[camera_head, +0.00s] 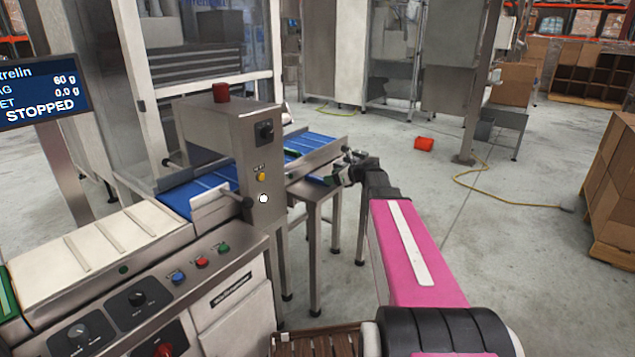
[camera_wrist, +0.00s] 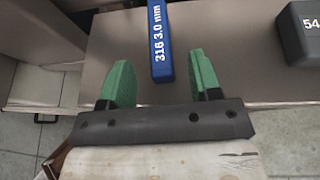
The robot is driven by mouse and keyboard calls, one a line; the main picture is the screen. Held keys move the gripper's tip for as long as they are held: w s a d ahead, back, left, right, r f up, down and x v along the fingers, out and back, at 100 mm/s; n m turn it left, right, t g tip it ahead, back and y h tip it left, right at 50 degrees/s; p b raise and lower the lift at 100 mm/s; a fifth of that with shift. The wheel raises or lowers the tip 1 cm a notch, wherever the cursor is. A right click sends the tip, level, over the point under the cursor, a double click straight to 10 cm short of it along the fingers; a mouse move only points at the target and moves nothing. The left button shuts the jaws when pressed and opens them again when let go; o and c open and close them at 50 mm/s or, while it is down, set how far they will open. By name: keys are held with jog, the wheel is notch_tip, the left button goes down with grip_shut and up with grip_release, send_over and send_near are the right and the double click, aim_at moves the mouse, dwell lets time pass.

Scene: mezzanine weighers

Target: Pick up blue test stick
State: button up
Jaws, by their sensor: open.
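The blue test stick (camera_wrist: 160,35) lies on a grey-brown metal surface (camera_wrist: 115,45) in the wrist view. White lettering on it reads "316 3.0 mm", and its far end runs out of the top of the picture. My gripper (camera_wrist: 159,70) is open, with its two green fingers spread to either side of the stick's near end. I see a gap between the stick and each finger. In the head view my gripper (camera_head: 340,172) is at the side of the conveyor, and the stick cannot be made out clearly there.
A dark block (camera_wrist: 308,32) marked "54" sits to the right of the stick. A blue conveyor belt (camera_head: 190,190) passes through a metal housing (camera_head: 225,140) left of my arm.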

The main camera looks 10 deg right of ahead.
aim_at(318, 180)
jog(key=x, duration=0.5)
jog(key=shift+f, duration=0.1)
jog(key=shift+s, duration=0.1)
jog(key=c, duration=1)
